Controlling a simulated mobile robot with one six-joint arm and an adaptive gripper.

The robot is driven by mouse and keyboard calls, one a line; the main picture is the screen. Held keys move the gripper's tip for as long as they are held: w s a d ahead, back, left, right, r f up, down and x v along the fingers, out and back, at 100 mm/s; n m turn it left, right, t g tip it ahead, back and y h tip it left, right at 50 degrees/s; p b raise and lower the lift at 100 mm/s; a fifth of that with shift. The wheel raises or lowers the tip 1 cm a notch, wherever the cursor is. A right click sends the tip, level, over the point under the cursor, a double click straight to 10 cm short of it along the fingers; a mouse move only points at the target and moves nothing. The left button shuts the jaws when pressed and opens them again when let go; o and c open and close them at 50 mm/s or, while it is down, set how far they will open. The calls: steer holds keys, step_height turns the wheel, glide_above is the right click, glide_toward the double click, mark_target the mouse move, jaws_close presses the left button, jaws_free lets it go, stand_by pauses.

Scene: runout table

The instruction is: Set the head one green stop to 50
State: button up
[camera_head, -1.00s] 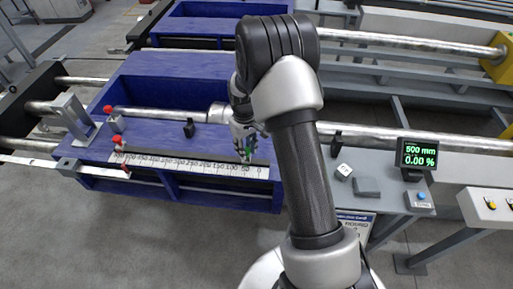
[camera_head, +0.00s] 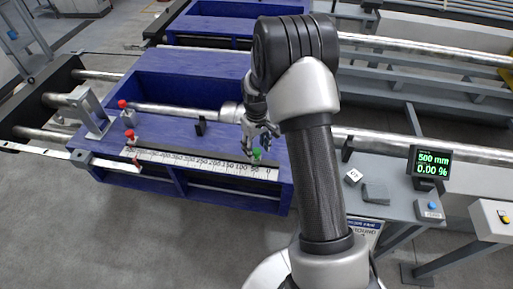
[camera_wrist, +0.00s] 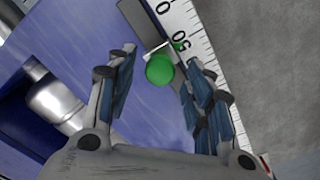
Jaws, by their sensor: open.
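The green stop (camera_head: 257,153) stands on the rail along the white scale, close to the 50 mark, near the scale's zero end. In the wrist view its round green knob (camera_wrist: 159,69) lies ahead of and between the fingers, with a small green pointer at the scale's edge. My gripper (camera_head: 262,140) is open and empty, just above and behind the stop. It also shows in the wrist view (camera_wrist: 160,80), fingers on either side of the knob with gaps. The scale (camera_head: 205,164) runs along the front of the blue table. The exact pointer reading is too small to tell.
Red-knobbed stops (camera_head: 130,135) stand at the scale's left end. A black block (camera_head: 200,127) stands on the blue table (camera_head: 165,150). A display (camera_head: 432,162) reads 500 mm and 0.00 %. A grey block (camera_head: 376,193) and white cube (camera_head: 353,176) lie right of my arm.

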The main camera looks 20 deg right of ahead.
step_height(320, 180, up, 11)
steer(key=shift+r, duration=0.15)
stand_by(0.5)
step_height(320, 180, up, 8)
steer(key=t, duration=0.1)
glide_above(256, 151)
steer(key=s+a, duration=0.2)
steer(key=s, duration=0.2)
steer(key=s+a+r+m+t, duration=0.1)
steer(key=s+a+r, duration=0.3)
steer(key=s+r, duration=0.35)
steer(key=s+a+r+m+t, duration=0.1)
steer(key=s+a, duration=0.3)
steer(key=s, duration=1.3)
steer(key=shift+t, duration=0.8)
